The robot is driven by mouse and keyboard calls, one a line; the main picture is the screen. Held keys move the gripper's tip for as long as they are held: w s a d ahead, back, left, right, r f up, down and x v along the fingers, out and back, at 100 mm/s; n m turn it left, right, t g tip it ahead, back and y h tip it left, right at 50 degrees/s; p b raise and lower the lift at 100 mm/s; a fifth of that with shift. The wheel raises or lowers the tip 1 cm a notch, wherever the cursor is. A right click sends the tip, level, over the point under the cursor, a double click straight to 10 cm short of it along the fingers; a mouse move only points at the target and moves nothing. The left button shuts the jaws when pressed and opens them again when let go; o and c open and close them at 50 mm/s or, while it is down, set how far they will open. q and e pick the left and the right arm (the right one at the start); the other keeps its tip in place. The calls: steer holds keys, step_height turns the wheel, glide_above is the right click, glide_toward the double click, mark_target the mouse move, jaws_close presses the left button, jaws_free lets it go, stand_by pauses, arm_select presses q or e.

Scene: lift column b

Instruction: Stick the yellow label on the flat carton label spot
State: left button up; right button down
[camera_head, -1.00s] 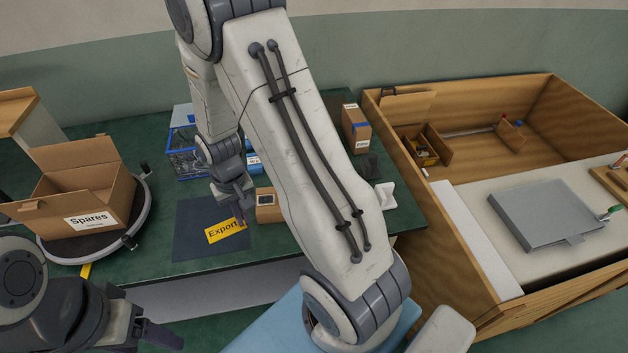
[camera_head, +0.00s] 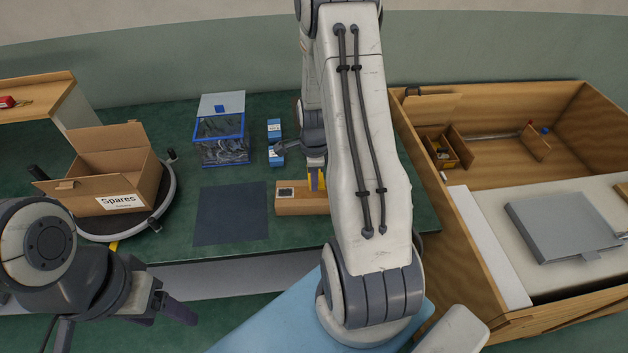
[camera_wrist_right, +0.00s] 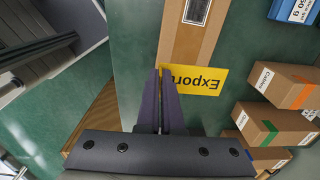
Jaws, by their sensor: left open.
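The yellow label (camera_wrist_right: 205,80), printed "Export", is between the fingertips of my right gripper (camera_wrist_right: 165,78). In the head view only a narrow yellow strip of it shows below that gripper (camera_head: 315,170). The flat carton (camera_head: 308,205) lies on the green table, partly hidden by my right arm. It also shows in the right wrist view (camera_wrist_right: 180,45), with a grey framed label spot (camera_wrist_right: 196,11) on top. The label is beside the spot and apart from it; its height over the carton is hard to tell. My left gripper (camera_head: 172,306) is open and empty at the lower left.
A dark mat (camera_head: 230,215) lies bare left of the carton. A blue-edged bin (camera_head: 221,140) and blue boxes (camera_head: 274,130) stand behind. The open "Spares" box (camera_head: 118,180) sits on a round stand at left. A wooden crate (camera_head: 470,255) is at right. Small cartons (camera_wrist_right: 275,125) show in the wrist view.

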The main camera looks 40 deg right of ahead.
mark_target(314, 204)
steer(key=shift+f+b, duration=2.1)
steer(key=shift+f, duration=1)
steer(key=shift+f, duration=0.45)
steer(key=c, duration=1)
jaws_free()
steer(key=shift+r, duration=0.15)
step_height(314, 204, up, 10)
steer(key=shift+r+b, duration=0.15)
steer(key=shift+b, duration=0.35)
